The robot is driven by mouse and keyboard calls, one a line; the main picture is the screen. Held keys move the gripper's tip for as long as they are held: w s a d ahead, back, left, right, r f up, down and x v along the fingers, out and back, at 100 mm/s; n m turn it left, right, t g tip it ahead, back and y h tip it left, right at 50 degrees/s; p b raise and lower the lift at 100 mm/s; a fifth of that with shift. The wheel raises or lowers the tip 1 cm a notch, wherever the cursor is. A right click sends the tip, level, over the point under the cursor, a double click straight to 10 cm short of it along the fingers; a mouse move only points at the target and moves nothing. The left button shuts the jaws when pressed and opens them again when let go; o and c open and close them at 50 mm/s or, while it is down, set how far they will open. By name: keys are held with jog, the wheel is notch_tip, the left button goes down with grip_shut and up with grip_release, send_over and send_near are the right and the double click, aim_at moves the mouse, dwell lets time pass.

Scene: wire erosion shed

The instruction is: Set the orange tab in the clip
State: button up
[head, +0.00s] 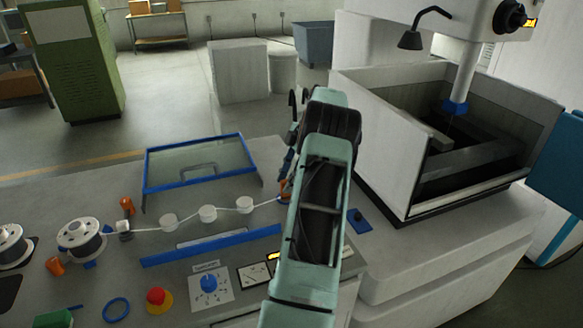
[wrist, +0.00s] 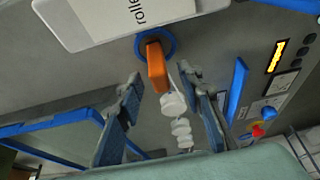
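The orange tab (wrist: 157,68) stands up from a round blue base (wrist: 170,42) in the wrist view. In the head view a small bit of orange (head: 284,186) shows beside my gripper, at the right end of the white wire. My gripper (wrist: 160,90) is open, with one finger on each side of the tab's near end. Gaps show between the tab and both fingers, and nothing is held. I cannot make out for sure which part is the clip; my arm covers part of the bench in the head view.
The wire runs past several white rollers (head: 207,214) to a spool (head: 81,240). A blue-framed clear cover (head: 200,165) stands behind them. A blue strip (head: 210,246) and control knob (head: 209,283) lie in front. The machine tank (head: 385,150) rises to the right.

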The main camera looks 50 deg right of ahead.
jog(key=v, duration=1.1)
jog(key=shift+r, duration=0.15)
